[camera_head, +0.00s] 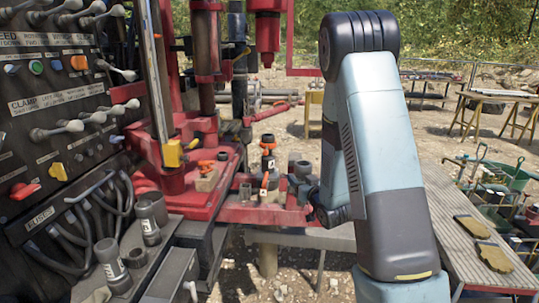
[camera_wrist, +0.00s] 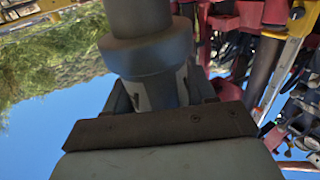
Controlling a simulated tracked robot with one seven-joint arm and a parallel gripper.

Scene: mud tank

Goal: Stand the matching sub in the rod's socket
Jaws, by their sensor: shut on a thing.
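My gripper (camera_wrist: 155,95) is shut on a dark grey, stepped cylindrical sub (camera_wrist: 140,55). In the wrist view the sub has a wide collar and a narrower part between the fingers. In the head view my arm covers most of the gripper, and a grey cylinder top (camera_head: 302,167) shows just left of the arm, over the red deck. I cannot tell which piece is the rod's socket, nor whether the held sub touches anything below.
A black and orange tool (camera_head: 267,156) stands on the red deck (camera_head: 240,213), beside a small grey cylinder (camera_head: 245,190). More grey subs (camera_head: 147,222) stand on the left bench by the control panel (camera_head: 55,95). Gloves (camera_head: 493,255) lie on the right table.

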